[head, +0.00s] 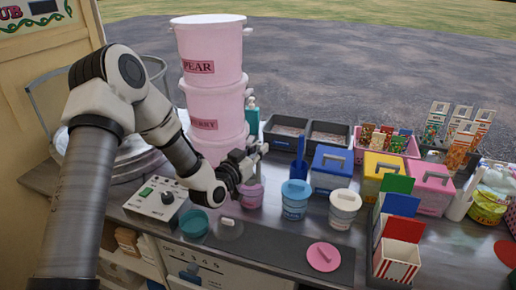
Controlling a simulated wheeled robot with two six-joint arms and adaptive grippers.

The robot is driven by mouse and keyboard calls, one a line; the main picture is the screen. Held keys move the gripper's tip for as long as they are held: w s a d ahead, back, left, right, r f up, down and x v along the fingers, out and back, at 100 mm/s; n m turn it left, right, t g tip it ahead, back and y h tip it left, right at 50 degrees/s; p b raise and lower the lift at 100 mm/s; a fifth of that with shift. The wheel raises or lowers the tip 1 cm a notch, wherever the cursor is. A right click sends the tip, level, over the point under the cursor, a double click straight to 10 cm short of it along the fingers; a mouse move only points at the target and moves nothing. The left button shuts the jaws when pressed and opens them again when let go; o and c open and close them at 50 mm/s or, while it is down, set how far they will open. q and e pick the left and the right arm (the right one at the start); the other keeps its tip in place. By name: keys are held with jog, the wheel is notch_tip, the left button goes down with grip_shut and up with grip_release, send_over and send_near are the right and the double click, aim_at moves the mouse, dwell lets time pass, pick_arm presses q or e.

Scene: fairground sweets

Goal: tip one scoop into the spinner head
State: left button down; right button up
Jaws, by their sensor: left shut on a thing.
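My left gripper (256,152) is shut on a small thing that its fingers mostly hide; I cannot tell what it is. It is just above a small pink tub (251,197) on the counter. The spinner machine (135,160), with a clear bowl wall and a round metal base, stands at the left, partly behind my left arm. Its spinner head is hidden from view. A blue scoop (300,160) stands upright behind the tubs. A blue tub (295,204) and a white tub (344,210) stand to the right of the pink one. My right gripper is not in view.
Stacked pink buckets (212,95) rise behind my left gripper. A control box (156,198) sits in front of the machine. A pink lid (323,257) lies on a dark mat (290,259). Coloured boxes (332,165) and a striped carton (397,262) crowd the right.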

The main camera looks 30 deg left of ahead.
aim_at(257, 164)
pick_arm(q)
jog(key=shift+s+r, duration=0.2)
jog(key=shift+w+f, duration=0.1)
jog(key=shift+f+b, duration=2.3)
jog(key=shift+f, duration=0.45)
jog(key=shift+r, duration=0.2)
notch_tip(257, 164, up, 10)
jog(key=p, duration=0.7)
jog(key=shift+f+p, duration=0.15)
jog(key=shift+p, duration=0.2)
jog(key=shift+f, duration=0.2)
